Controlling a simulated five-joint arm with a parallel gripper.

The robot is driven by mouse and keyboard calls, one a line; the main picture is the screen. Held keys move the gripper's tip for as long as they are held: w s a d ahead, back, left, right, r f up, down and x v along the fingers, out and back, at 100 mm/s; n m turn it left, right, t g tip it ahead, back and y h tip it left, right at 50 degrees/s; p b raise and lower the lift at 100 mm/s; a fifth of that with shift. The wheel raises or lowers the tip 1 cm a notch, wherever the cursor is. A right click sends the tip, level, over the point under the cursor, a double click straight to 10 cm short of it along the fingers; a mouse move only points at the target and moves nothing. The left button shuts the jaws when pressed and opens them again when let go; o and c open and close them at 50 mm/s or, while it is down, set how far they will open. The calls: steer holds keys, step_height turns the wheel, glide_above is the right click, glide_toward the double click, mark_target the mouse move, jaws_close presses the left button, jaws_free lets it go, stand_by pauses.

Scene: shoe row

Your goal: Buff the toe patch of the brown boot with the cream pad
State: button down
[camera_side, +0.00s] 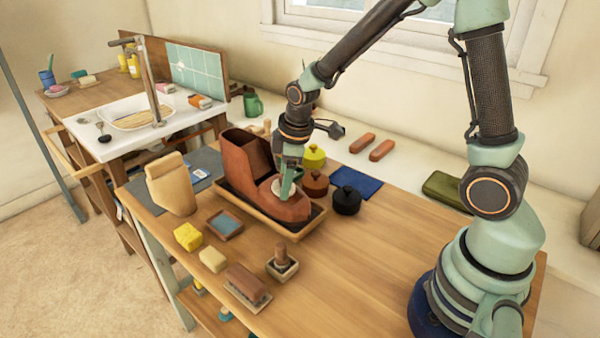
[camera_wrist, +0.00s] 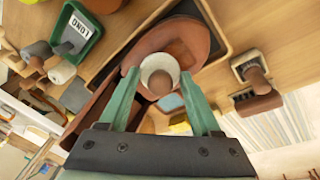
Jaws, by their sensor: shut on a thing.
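The brown boot (camera_side: 252,160) stands upright in a shallow wooden tray (camera_side: 240,206), its toe toward the lower right. My gripper (camera_side: 286,190) points down at the toe. In the wrist view my gripper (camera_wrist: 159,80) is shut on the cream pad (camera_wrist: 157,63), a pale round piece with a brown middle. The pad also shows as a pale spot in the side view (camera_side: 276,186). The boot's toe (camera_wrist: 190,36) lies behind the pad in the wrist view. The pad is at the toe's top; whether it touches is unclear.
A tan boot-shaped piece (camera_side: 171,184) stands left of the tray. In front are a yellow sponge (camera_side: 188,237), a cream block (camera_side: 213,259), a brush (camera_side: 246,284) and a knobbed block (camera_side: 282,264). Several lidded pots, including a black one (camera_side: 346,200), stand close right of the toe.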

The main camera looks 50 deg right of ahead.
mark_target(296, 200)
steer(key=shift+s+f, duration=0.2)
steer(key=shift+s, duration=0.85)
steer(key=shift+s+f, duration=0.2)
steer(key=shift+s, duration=0.8)
steer(key=shift+w+r, duration=0.25)
steer(key=shift+w, duration=0.8)
steer(key=shift+w+r, duration=0.2)
steer(key=shift+w, duration=0.8)
steer(key=shift+s+f, duration=0.25)
steer(key=shift+s, duration=0.75)
steer(key=shift+s+f, duration=0.25)
steer(key=shift+s, duration=0.75)
steer(key=shift+w, duration=0.1)
steer(key=shift+w+r, duration=0.25)
steer(key=shift+w, duration=0.75)
steer(key=shift+w+r, duration=0.2)
steer(key=shift+w, duration=0.8)
